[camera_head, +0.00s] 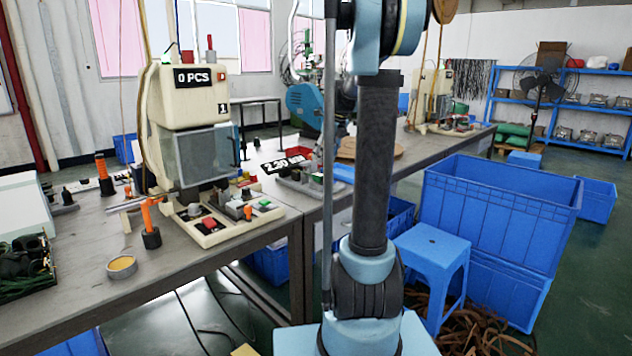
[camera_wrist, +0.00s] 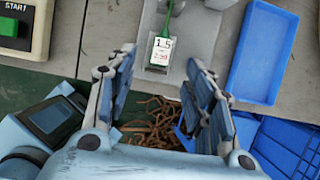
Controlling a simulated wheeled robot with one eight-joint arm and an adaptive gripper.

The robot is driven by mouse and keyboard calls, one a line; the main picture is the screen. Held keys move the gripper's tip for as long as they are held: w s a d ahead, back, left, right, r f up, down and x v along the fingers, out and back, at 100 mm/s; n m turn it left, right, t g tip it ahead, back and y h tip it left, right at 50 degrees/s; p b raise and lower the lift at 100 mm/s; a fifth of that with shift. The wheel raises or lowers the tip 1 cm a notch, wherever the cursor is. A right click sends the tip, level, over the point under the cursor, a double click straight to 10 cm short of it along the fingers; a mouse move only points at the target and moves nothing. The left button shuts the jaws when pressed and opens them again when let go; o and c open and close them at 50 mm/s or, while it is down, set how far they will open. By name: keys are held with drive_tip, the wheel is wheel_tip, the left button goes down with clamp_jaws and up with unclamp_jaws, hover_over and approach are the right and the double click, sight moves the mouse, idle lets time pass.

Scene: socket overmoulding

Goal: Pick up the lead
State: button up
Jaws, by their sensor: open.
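My gripper (camera_wrist: 159,62) is open and empty in the wrist view, with one finger on each side. Brown coiled cables (camera_wrist: 150,118) show lower down between the fingers, on the floor. They also show in the head view (camera_head: 490,336). No single lead is clearly marked out. In the head view my arm hides part of the bench.
A moulding machine (camera_head: 187,100) and a fixture tray (camera_head: 212,232) stand on the grey bench (camera_head: 75,270). A blue tray (camera_wrist: 264,55) lies right of the card. A blue stool (camera_head: 432,250) and large blue crates (camera_head: 500,205) stand on the floor at right.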

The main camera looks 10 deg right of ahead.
sight(318, 174)
drive_tip(key=shift+w+x, duration=0.2)
drive_tip(key=shift+x, duration=4.5)
drive_tip(key=shift+c, duration=0.3)
drive_tip(key=shift+r, duration=0.1)
clamp_jaws()
